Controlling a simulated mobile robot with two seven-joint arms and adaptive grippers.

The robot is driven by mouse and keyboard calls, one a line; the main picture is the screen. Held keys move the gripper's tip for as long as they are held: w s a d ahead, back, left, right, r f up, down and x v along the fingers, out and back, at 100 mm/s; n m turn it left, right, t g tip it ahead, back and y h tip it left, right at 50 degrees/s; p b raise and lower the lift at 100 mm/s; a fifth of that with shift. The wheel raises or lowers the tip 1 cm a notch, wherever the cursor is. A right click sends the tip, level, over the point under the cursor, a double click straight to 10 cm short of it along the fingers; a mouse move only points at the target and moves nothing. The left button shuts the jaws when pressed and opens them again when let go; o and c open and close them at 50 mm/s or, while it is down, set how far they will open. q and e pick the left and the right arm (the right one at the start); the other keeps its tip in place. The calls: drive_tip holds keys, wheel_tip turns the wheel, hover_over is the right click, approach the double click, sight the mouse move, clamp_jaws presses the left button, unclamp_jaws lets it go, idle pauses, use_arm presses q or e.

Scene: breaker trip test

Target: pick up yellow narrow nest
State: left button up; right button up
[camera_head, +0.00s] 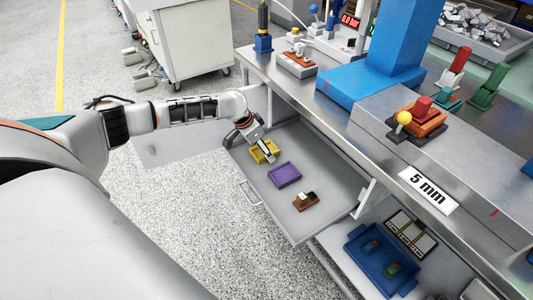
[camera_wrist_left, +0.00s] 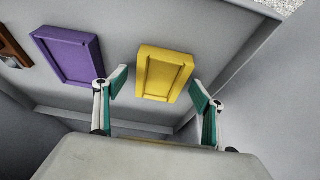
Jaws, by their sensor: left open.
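The yellow narrow nest (camera_head: 262,153) is a shallow rectangular tray lying in the open grey drawer, near its left end. In the left wrist view the yellow nest (camera_wrist_left: 164,74) sits ahead of and between the two teal-padded fingers. My left gripper (camera_head: 264,149) is over the nest in the head view and partly covers it. In the wrist view my left gripper (camera_wrist_left: 158,90) is open, with nothing held between its fingers. Whether the fingertips touch the nest cannot be told. My right gripper is not in view.
A purple nest (camera_head: 285,174) and a brown block-like part (camera_head: 306,201) lie in the same drawer (camera_head: 330,185). The workbench edge (camera_head: 345,125) overhangs the drawer's back side. A lower shelf holds a blue tray (camera_head: 365,262).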

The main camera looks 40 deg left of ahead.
use_arm(q)
drive_tip(key=shift+w+f, duration=0.15)
drive_tip(key=shift+f, duration=0.15)
drive_tip(key=shift+r, duration=0.25)
drive_tip(key=c, duration=1.4)
drive_tip(key=shift+r, duration=0.1)
